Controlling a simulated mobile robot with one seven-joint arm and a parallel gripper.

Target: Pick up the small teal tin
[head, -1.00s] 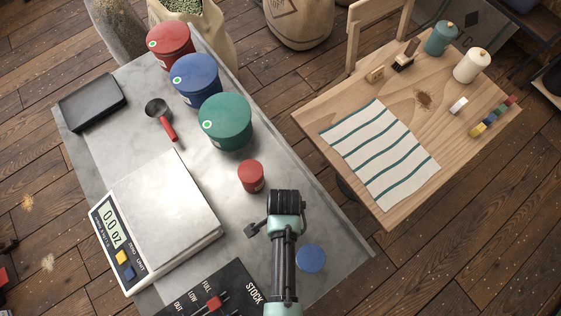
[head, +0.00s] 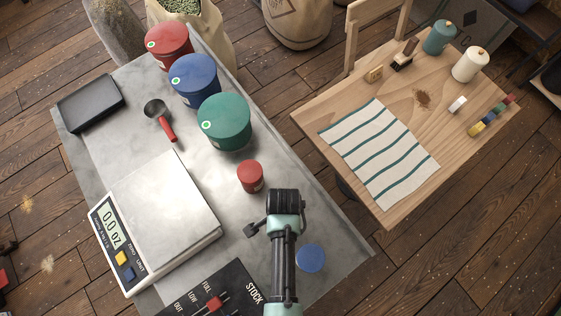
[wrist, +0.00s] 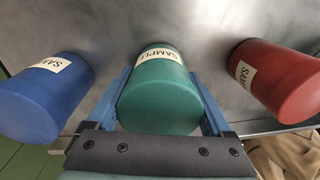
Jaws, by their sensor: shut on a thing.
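The small teal tin (wrist: 158,98) has a white SAMPLE label and sits between the two blue fingers of my gripper (wrist: 160,84) in the wrist view. My gripper is shut on it, one finger along each side. In the head view my gripper and wrist (head: 285,204) hide the teal tin. I cannot tell whether the tin still touches the counter. A small red tin (head: 250,177) stands on one side of it and also shows in the wrist view (wrist: 278,82). A small blue tin (head: 311,258) stands on the other side, also in the wrist view (wrist: 42,100).
The tins stand on a grey metal counter (head: 285,160). Large green (head: 226,125), blue (head: 194,80) and red (head: 168,46) canisters, a scale (head: 165,215) and a stock board (head: 240,285) surround the area. A wooden table (head: 320,120) with a striped cloth (head: 380,155) is at right.

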